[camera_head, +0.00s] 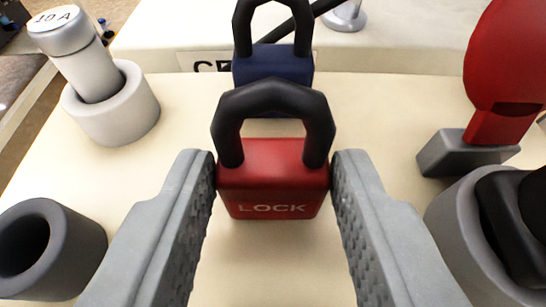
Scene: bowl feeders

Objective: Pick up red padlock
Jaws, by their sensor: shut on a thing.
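The red padlock (272,182) has a black shackle and the word LOCK on its front. It is upright in the middle of the view. My gripper (273,180) is shut on it, with one grey ridged finger against each side of the red body. I cannot tell whether the padlock's base touches the cream surface (180,180).
A blue padlock (272,64) with a black shackle is right behind the red one. A white cylinder (82,60) leans in a white ring holder (118,108) at upper left. A dark hollow cylinder (78,250) is at lower left. A red object (505,60) in a grey block (458,153) and a grey round holder (462,235) are at right.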

